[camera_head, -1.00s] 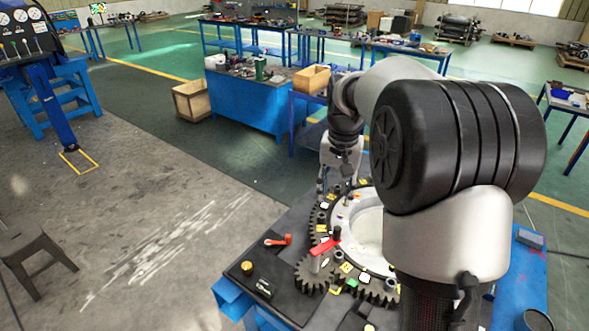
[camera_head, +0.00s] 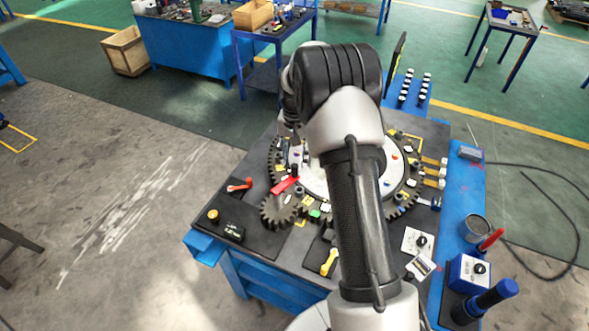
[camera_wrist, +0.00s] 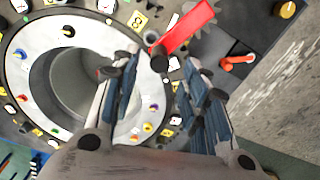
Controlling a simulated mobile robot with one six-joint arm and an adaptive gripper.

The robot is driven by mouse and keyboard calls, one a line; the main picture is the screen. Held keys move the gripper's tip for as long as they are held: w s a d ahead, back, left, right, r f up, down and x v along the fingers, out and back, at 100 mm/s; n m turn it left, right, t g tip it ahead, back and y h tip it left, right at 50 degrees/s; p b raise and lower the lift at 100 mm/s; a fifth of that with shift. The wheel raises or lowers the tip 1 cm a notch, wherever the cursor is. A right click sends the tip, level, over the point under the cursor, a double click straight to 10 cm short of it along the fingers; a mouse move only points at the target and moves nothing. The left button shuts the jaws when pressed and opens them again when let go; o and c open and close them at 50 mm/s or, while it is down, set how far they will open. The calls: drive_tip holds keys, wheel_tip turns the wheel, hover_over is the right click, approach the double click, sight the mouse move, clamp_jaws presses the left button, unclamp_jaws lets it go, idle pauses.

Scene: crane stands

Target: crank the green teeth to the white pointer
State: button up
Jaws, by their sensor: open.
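A red crank arm (camera_head: 286,185) with an upright dark handle (camera_head: 294,171) sits on the small dark gear (camera_head: 279,212). This gear meshes beside the large toothed ring (camera_head: 272,165) with the white inner face. A green patch (camera_head: 315,213) shows near where they meet; I cannot make out the white pointer for certain. In the wrist view the red crank (camera_wrist: 184,29) lies at the top and its dark handle (camera_wrist: 157,60) shows between the spread fingertips. My gripper (camera_wrist: 160,78) is open and empty, above the ring. In the head view my arm hides part of the ring.
A small red-orange lever (camera_head: 240,185), an orange knob (camera_head: 213,215) and a yellow handle (camera_head: 329,262) are on the dark bench top left and front of the gears. A blue side shelf with a tin (camera_head: 476,228) and a blue bottle (camera_head: 490,300) is at right.

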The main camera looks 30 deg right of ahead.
sight(294, 166)
wheel_tip(294, 166, down, 6)
drive_tip(key=shift+f, duration=0.2)
clamp_jaws()
idle(0.6)
